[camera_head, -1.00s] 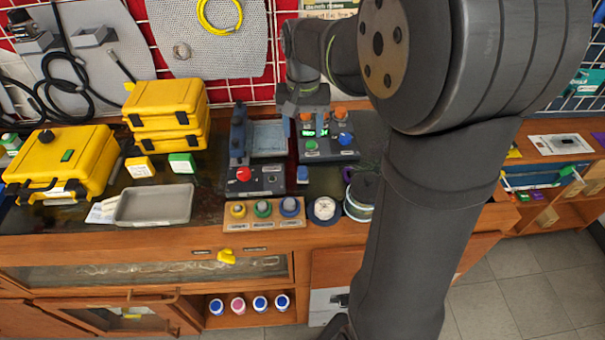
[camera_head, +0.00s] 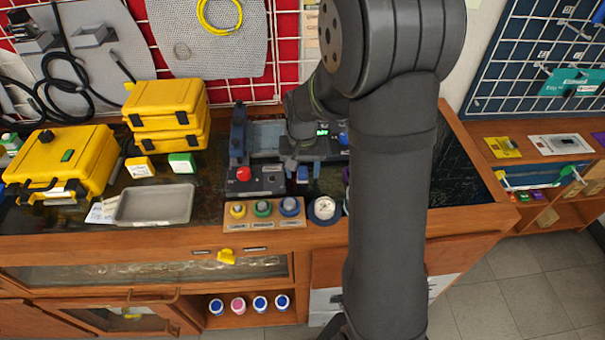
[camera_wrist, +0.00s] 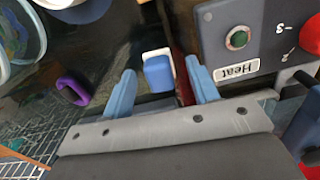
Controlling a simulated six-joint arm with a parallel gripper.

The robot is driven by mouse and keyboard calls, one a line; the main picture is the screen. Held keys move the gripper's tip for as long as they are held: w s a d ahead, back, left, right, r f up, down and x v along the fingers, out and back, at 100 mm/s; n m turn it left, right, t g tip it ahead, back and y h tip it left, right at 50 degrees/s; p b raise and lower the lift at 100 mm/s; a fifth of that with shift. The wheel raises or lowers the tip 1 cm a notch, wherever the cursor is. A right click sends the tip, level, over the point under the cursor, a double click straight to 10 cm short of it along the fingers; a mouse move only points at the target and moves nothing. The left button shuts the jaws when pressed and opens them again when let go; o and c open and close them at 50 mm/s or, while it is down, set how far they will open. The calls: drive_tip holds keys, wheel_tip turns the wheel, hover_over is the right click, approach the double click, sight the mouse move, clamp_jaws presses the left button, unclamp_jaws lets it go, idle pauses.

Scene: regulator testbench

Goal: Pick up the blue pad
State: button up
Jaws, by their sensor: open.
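The blue pad (camera_wrist: 158,72) is a small blue block with a white edge. In the head view the blue pad (camera_head: 302,174) shows just in front of my gripper (camera_head: 303,160). In the wrist view my gripper (camera_wrist: 161,74) is open, with one light-blue finger on each side of the pad. I see gaps between pad and fingers. How far the fingertips are above it I cannot tell.
A purple ring (camera_wrist: 73,90) lies left of the fingers in the wrist view. A device with a red button (camera_head: 243,174) stands left of the pad. A wooden strip with coloured knobs (camera_head: 264,216) and a round gauge (camera_head: 324,209) are in front.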

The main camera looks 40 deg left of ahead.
sight(302, 170)
drive_tip(key=shift+f, duration=0.25)
drive_tip(key=c, duration=1)
drive_tip(key=shift+r, duration=0.1)
drive_tip(key=shift+c, duration=0.2)
wheel_tip(302, 170, up, 4)
drive_tip(key=shift+r, duration=0.1)
drive_tip(key=w+d+r, duration=0.4)
drive_tip(key=d+r, duration=0.2)
drive_tip(key=d, duration=0.5)
drive_tip(key=shift+w+r, duration=0.15)
drive_tip(key=shift+r, duration=0.15)
drive_tip(key=o, duration=0.4)
drive_tip(key=c, duration=0.3)
